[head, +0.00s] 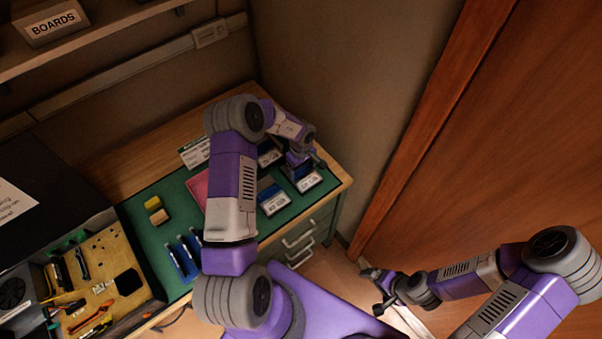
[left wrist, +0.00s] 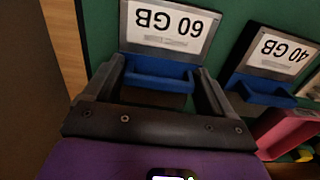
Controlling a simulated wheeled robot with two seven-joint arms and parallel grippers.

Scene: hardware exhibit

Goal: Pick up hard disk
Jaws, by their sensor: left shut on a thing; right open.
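My left gripper (head: 303,160) reaches down at the right end of the green-topped bench. In the left wrist view, its two dark fingers (left wrist: 158,82) are on either side of a blue hard disk (left wrist: 160,75), just below a card marked 60 GB (left wrist: 168,28). The fingers are shut on this disk; their shadow and the dark bar hide part of it. A second blue disk (left wrist: 262,94) lies beside a 40 GB card (left wrist: 272,53); it also shows in the head view (head: 268,189). My right gripper (head: 380,288) is open and empty, low near the door.
Blue upright pieces (head: 184,256), a red pad (head: 198,188) and yellow blocks (head: 156,209) stand on the green mat (head: 147,239). A tool tray (head: 104,262) is at left. A wall is close behind the bench's right end; a wooden door (head: 500,130) is at right.

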